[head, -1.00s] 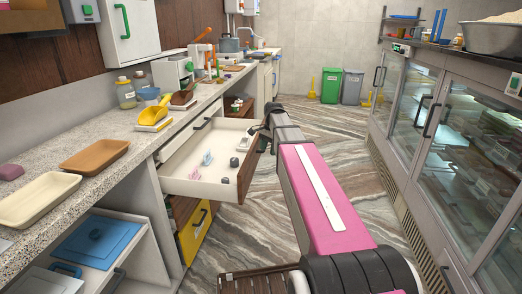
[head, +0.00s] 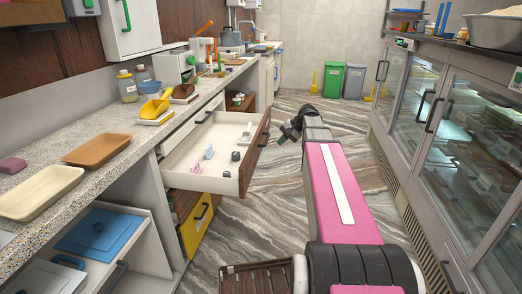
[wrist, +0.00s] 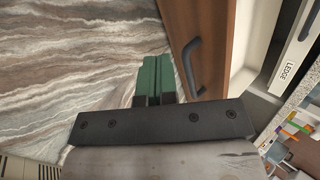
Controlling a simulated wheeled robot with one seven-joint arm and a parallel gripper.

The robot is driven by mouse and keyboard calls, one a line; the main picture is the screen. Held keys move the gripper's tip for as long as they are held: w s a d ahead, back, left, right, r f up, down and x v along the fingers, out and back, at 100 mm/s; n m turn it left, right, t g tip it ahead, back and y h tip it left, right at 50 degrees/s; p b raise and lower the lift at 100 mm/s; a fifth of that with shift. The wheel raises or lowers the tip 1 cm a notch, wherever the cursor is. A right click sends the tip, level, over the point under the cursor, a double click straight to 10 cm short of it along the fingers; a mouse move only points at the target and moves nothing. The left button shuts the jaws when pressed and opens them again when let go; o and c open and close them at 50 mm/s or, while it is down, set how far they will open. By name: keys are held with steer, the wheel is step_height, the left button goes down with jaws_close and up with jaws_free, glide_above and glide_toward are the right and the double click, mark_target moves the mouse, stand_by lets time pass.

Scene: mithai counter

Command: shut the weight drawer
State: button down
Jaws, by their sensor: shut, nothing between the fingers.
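The drawer (head: 195,174) stands pulled out from under the counter, with a pale inside and a brown front. Several small things lie in it, among them dark weight-like pieces (head: 236,156) and pink and blue-grey ones. Its dark handle (head: 263,139) is on the brown front; it also shows in the wrist view (wrist: 190,62). My gripper (head: 290,129) is just outside the front, in the aisle, apart from the handle in the head view. In the wrist view its green fingers (wrist: 152,78) are together and empty, left of the handle.
A white front labelled "LEDGE" (wrist: 291,65), partly cut off, is beside the drawer. A yellow drawer front (head: 195,226) is below it. The counter (head: 120,150) carries trays and a yellow scoop. Glass-door fridges (head: 455,140) line the right; striped floor (head: 265,215) lies between.

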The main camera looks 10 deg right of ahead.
steer(key=d+n+t+y, duration=0.1)
steer(key=d, duration=0.1)
glide_toward(256, 152)
steer(key=x, duration=0.5)
steer(key=shift+s+f, duration=0.1)
steer(key=shift+f, duration=0.5)
steer(key=shift+a, duration=0.55)
steer(key=w+a, duration=0.4)
steer(key=a, duration=0.6)
steer(key=w+a, duration=0.3)
steer(key=a, duration=0.7)
steer(key=w+a, duration=0.4)
steer(key=a, duration=0.6)
steer(key=shift+w+a, duration=0.3)
steer(key=shift+a, duration=0.2)
